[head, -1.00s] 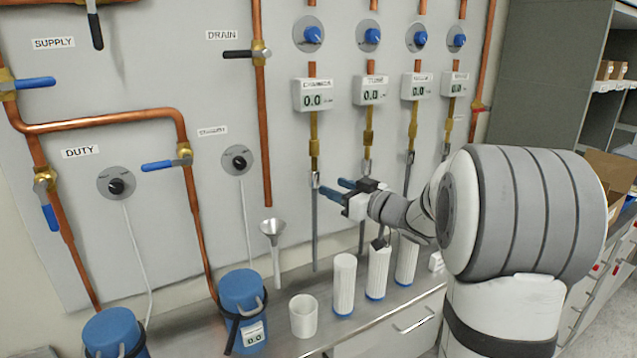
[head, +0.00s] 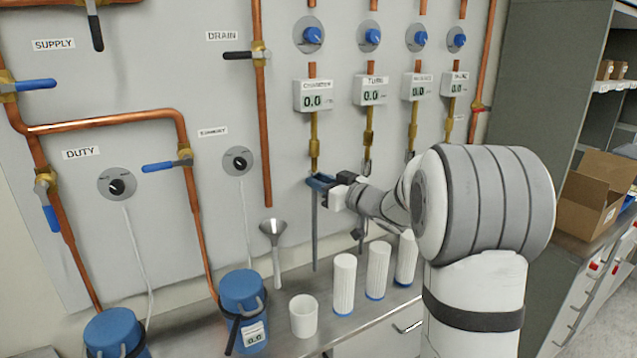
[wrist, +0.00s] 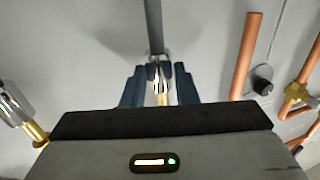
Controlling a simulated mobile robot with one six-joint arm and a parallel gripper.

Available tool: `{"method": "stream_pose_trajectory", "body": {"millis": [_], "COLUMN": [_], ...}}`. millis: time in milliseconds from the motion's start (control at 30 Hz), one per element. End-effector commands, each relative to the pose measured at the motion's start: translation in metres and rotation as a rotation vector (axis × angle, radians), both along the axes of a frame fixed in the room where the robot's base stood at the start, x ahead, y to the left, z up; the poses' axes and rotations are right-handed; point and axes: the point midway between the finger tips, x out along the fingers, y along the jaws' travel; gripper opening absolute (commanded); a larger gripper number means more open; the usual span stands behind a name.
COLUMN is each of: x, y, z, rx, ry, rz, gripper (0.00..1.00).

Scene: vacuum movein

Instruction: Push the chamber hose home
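The chamber hose (head: 315,235) is a grey tube hanging below the leftmost meter, labelled CHAMBER (head: 312,96). Its metal end fitting (wrist: 158,68) meets a brass stub (head: 314,150) on the line above. My gripper (head: 320,182) is at the top of this hose, with its blue fingers on either side of the fitting. In the wrist view my gripper (wrist: 160,82) looks open, with narrow gaps between the fingers and the fitting. The head view hides most of the joint behind the fingers, so I cannot tell how far the hose is seated.
More meters and hoses hang to the right, partly behind my arm. A blue canister (head: 243,300) is left of the cup. Another brass line with a metal fitting (wrist: 14,105) shows in the wrist view.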

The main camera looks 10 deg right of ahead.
Motion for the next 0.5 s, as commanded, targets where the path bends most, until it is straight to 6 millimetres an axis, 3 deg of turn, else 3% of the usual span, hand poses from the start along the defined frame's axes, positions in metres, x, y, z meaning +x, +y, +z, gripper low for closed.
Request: {"method": "stream_pose_trajectory", "body": {"millis": [300, 500], "x": [-0.0004, -0.0005], "y": [0.0004, 0.0005], "z": [-0.0004, -0.0005], "rx": [-0.001, -0.001], "ry": [0.001, 0.001], "rz": [0.002, 0.002], "gripper": [0.0, 0.0]}}
